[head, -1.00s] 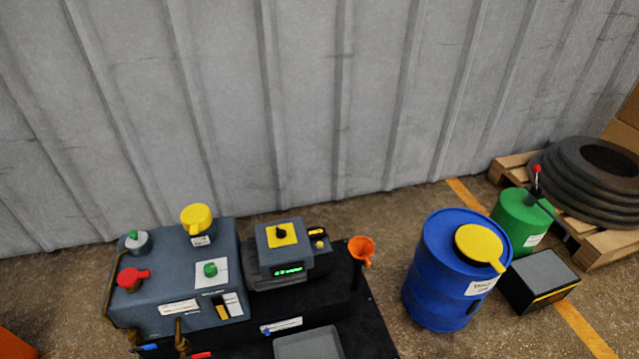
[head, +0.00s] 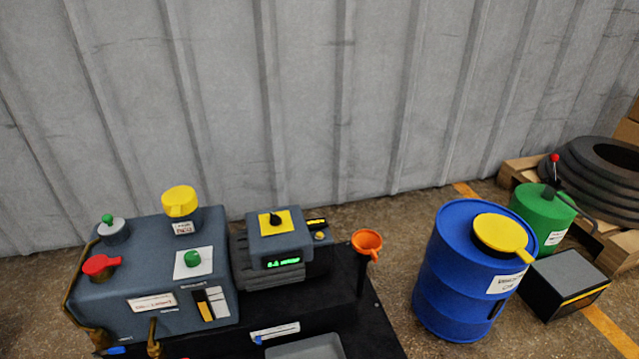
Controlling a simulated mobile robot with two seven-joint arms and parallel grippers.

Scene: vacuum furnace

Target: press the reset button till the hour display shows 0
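The hour display (head: 283,263) glows with green characters on the front of a grey control box (head: 281,239); its text is too small to read for certain. A black knob on a yellow plate (head: 271,221) tops that box. A small yellowish button (head: 319,236) sits on the box's right side, below a dark label; I cannot tell whether it is the reset button. A green button (head: 192,258) on a white plate is on the larger grey machine (head: 120,290) to the left. Neither of my grippers is in view.
The machine carries a yellow cap (head: 180,201) and a red cap (head: 100,266). An orange funnel (head: 367,243) stands right of the control box. A blue drum (head: 445,285), green can (head: 541,215) and dark box (head: 566,284) stand farther right. A ribbed wall (head: 300,100) is behind.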

